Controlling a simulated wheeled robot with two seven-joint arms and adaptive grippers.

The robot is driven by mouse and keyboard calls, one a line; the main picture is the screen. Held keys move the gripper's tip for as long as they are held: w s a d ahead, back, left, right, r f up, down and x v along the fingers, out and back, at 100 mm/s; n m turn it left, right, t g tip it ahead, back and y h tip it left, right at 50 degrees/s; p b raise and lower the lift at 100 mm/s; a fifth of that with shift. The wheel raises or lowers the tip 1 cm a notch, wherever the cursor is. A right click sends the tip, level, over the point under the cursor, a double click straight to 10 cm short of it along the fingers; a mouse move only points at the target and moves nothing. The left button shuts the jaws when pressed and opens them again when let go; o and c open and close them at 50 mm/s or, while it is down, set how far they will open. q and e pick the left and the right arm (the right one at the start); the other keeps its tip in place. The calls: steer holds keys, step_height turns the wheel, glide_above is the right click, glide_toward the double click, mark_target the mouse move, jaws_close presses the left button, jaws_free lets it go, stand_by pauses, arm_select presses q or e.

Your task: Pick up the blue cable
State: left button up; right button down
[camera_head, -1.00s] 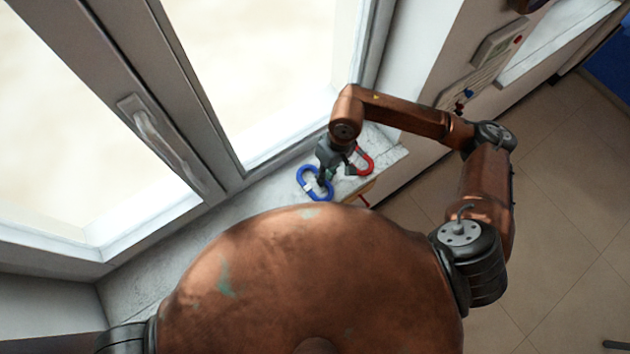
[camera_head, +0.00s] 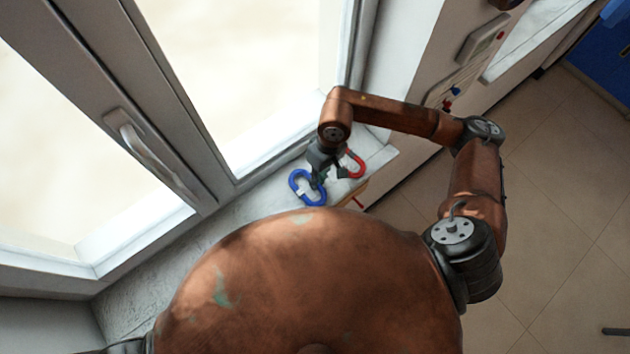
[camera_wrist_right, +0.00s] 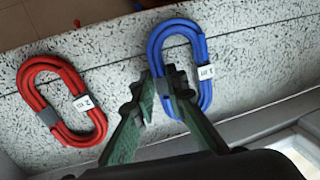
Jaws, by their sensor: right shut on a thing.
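The blue cable (camera_head: 296,178) is a coiled oval loop with a white tag, lying on the pale speckled windowsill (camera_head: 240,208). It also shows in the right wrist view (camera_wrist_right: 203,50), with the tag marked 1 on its right side. My right gripper (camera_head: 319,178) is over the right part of the loop in the head view. In the wrist view my right gripper (camera_wrist_right: 160,84) has its fingers at the near-left side of the loop, shut on the cable; the fingers hide part of it. The loop looks still at sill level. My left gripper is out of view.
A red coiled cable (camera_wrist_right: 68,72) with a tag marked 2 lies beside the blue one; it also shows in the head view (camera_head: 360,163). The window frame (camera_head: 205,170) rises behind the sill. The sill further left is bare.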

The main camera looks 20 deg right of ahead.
steer(key=shift+r, duration=0.4)
steer(key=s+r, duration=0.1)
steer(key=r, duration=0.1)
steer(key=s+r+b, duration=0.1)
steer(key=r, duration=0.1)
steer(key=s+r+b, duration=0.1)
steer(key=s+r, duration=0.1)
steer(key=shift+s+a+r, duration=0.1)
steer(key=shift+a+r, duration=0.05)
steer(key=shift+r, duration=0.25)
steer(key=s+r+b, duration=0.1)
steer(key=s+r, duration=0.4)
steer(key=s, duration=0.4)
steer(key=shift+s+a+b, duration=0.2)
steer(key=shift+s+b, duration=0.2)
